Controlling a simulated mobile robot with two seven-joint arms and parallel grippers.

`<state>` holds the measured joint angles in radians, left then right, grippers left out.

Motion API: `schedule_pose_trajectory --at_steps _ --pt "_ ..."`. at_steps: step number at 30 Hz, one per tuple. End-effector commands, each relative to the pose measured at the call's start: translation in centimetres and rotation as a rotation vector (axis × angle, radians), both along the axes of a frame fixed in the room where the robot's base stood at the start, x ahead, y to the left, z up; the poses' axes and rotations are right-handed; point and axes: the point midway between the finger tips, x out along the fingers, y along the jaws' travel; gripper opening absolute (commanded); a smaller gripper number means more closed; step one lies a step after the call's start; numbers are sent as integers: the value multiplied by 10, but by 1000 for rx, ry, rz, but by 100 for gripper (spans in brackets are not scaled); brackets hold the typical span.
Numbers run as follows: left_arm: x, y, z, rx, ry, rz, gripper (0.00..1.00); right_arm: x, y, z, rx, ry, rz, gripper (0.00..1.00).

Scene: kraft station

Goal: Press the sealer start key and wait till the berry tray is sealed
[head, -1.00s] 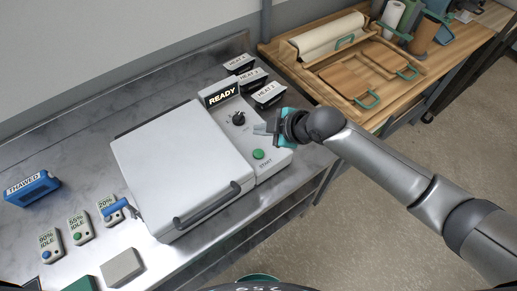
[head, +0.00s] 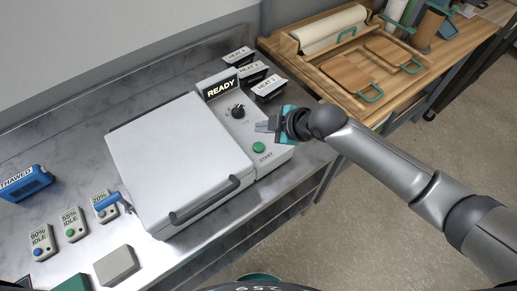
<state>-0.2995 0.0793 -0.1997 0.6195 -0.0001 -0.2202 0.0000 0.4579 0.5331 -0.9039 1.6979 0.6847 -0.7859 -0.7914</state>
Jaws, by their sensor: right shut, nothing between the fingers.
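The sealer (head: 178,160) is a white box with its lid down and a black front handle (head: 205,201). Its right-hand panel has a black display (head: 221,88) reading READY, a black knob (head: 238,111) and a round green start key (head: 258,147) marked START. My right gripper (head: 263,126) is shut and empty, just above and behind the start key in the picture, apart from it. The berry tray is not visible. My left gripper is not in view.
Cards marked HEAT (head: 270,88) stand behind the panel. Several small timer-like units (head: 73,224), a blue THAWED holder (head: 24,183) and a grey block (head: 116,265) lie left of the sealer. A wooden bench (head: 300,72) with boards stands at back right.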

Motion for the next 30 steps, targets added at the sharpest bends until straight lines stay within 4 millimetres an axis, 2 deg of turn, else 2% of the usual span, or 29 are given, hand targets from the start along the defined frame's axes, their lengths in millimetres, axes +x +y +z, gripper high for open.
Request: schedule_pose_trajectory --at_steps 1,6,13,30 --pt "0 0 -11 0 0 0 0 0 0 -11 0 0 0 0" --pt "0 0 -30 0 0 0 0 0 0 -29 1 -1 0 0" --pt "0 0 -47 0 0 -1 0 0 1 -52 2 -1 1 0" --pt "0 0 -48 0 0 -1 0 0 0 -55 1 -1 0 0"
